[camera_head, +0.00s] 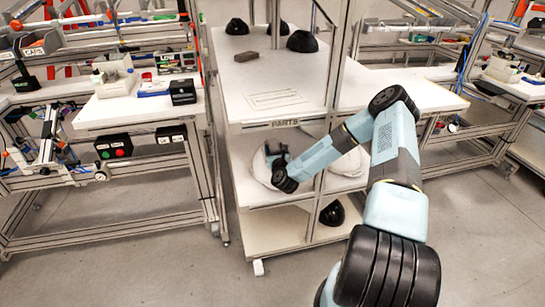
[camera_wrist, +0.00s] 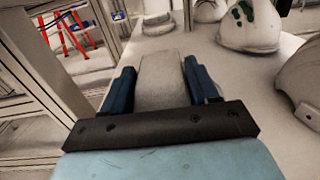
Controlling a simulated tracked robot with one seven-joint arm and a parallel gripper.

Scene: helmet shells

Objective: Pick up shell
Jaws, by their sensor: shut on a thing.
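A white shell (camera_head: 258,170) is on the middle shelf of the parts rack, at its left part. My gripper (camera_head: 275,155) reaches in over it from the right. In the wrist view, the two blue fingers of my gripper (camera_wrist: 163,85) stand on either side of a pale grey piece (camera_wrist: 162,75), which looks like part of the shell. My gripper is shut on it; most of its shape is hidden. More white shells show in the wrist view, one with green marks (camera_wrist: 250,28) and one at the right edge (camera_wrist: 302,78).
The rack's middle shelf (camera_head: 240,200) is edged by metal posts close to my arm. Black shells (camera_head: 302,41) and a grey-brown block (camera_head: 246,56) are on the top shelf. Another black shell (camera_head: 332,213) is on the bottom shelf. A workbench (camera_head: 140,108) stands to the left.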

